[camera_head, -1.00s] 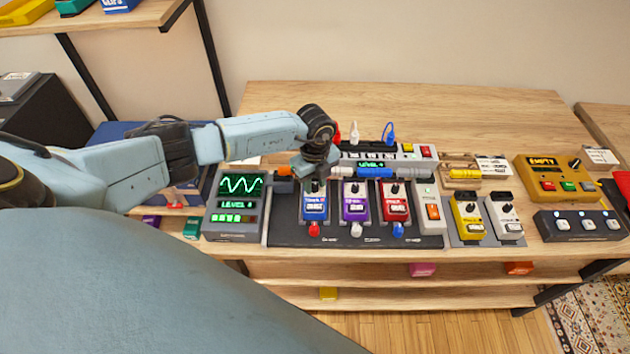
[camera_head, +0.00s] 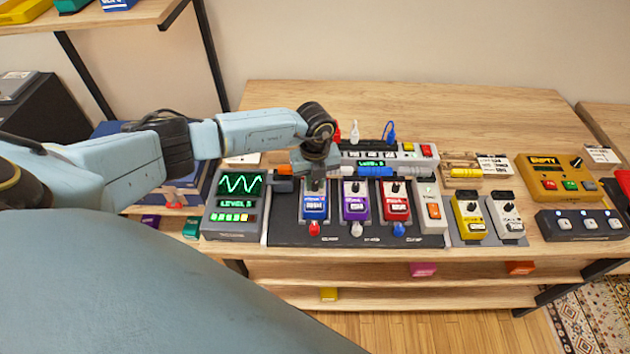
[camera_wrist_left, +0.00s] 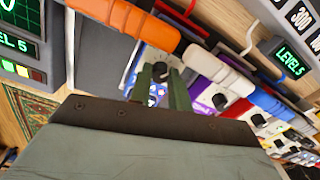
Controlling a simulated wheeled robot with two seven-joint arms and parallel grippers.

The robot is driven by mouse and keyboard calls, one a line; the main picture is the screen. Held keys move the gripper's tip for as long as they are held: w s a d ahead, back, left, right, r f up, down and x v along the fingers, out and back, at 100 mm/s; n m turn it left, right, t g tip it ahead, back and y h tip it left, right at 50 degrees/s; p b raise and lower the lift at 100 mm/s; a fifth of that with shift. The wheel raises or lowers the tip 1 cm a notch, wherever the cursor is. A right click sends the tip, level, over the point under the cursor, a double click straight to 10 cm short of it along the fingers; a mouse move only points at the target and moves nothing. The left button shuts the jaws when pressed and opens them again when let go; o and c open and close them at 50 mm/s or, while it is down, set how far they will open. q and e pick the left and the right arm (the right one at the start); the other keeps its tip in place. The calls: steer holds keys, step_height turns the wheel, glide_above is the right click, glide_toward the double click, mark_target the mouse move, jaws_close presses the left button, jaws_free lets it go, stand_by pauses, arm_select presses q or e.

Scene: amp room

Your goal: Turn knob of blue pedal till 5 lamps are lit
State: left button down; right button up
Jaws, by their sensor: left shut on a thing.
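The blue pedal (camera_head: 314,208) stands at the left end of the dark pedal board (camera_head: 370,240). My left gripper (camera_head: 315,181) points down at its top and is shut on its knob. In the left wrist view my green-grey fingers (camera_wrist_left: 160,84) straddle the dark knob, partly hiding it and the pedal. A second display (camera_wrist_left: 290,58) also reads LEVEL 5. My right gripper is out of view.
A purple pedal (camera_head: 355,207) and a red pedal (camera_head: 396,206) stand close to the right on the same board. Orange, white and blue cable sleeves run just behind the pedals. Yellow and white pedals stand further right. The back of the table is clear.

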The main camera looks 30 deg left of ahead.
mark_target(315, 184)
arm_select(q)
steer(key=shift+m, duration=1)
steer(key=c, duration=1.6)
jaws_free()
steer(key=shift+r, duration=0.1)
step_height(315, 184, up, 13)
steer(key=shift+r+b, duration=0.15)
steer(key=shift+b, duration=0.15)
